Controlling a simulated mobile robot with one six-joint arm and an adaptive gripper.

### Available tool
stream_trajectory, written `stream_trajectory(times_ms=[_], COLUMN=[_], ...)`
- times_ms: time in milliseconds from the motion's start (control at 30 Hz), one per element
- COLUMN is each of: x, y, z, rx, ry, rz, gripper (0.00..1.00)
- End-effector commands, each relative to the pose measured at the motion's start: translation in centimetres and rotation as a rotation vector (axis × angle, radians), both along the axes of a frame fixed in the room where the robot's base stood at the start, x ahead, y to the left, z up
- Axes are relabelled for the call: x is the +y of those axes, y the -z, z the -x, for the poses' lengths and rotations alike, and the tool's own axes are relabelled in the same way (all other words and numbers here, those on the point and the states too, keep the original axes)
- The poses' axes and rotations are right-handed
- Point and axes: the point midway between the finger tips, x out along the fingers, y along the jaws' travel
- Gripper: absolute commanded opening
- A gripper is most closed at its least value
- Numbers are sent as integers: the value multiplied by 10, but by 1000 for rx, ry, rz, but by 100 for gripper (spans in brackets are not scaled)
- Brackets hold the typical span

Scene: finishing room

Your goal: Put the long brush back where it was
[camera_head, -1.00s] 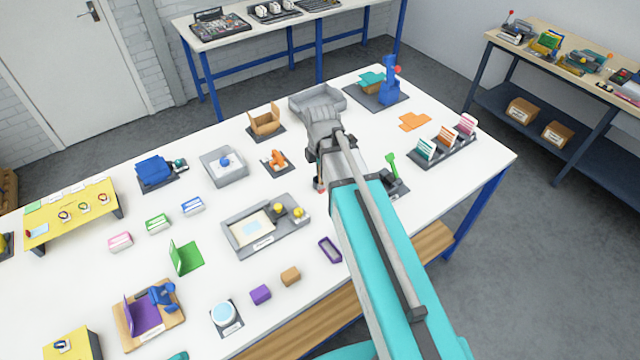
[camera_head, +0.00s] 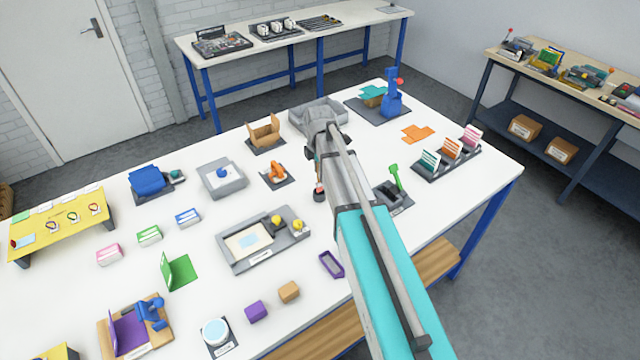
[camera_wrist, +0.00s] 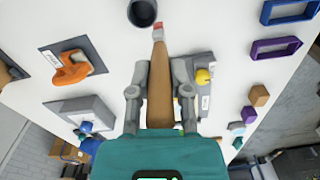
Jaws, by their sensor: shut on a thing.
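My gripper (camera_wrist: 160,80) is shut on the long brush (camera_wrist: 159,95), which has a brown wooden handle and a pinkish-red and grey end. In the wrist view that end lies close to the rim of a dark round cup (camera_wrist: 142,14); I cannot tell its height above the cup. In the head view the cup (camera_head: 319,195) stands on the white table, just left of my arm. The brush shows there only as a thin piece beside my arm, and my fingers are mostly hidden.
An orange object (camera_head: 275,171) on a dark plate stands left of the cup. A grey tray (camera_head: 254,250) with yellow knobs stands in front of it. A green-handled item (camera_head: 396,180) stands right of my arm. A grey bin (camera_head: 300,118) is behind.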

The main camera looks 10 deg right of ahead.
Motion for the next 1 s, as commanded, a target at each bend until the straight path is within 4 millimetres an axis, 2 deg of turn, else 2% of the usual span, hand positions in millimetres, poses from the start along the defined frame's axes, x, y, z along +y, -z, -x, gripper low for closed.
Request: stream_trajectory(times_ms=[33, 200, 767, 1000], x=[-1, -2, -4, -5], y=[10, 21, 25, 39], z=[-6, -16, -20, -29], rx=[0, 0, 0, 0], ry=[0, 0, 1, 1], rz=[0, 0, 0, 0], gripper=[0, 0, 0, 0])
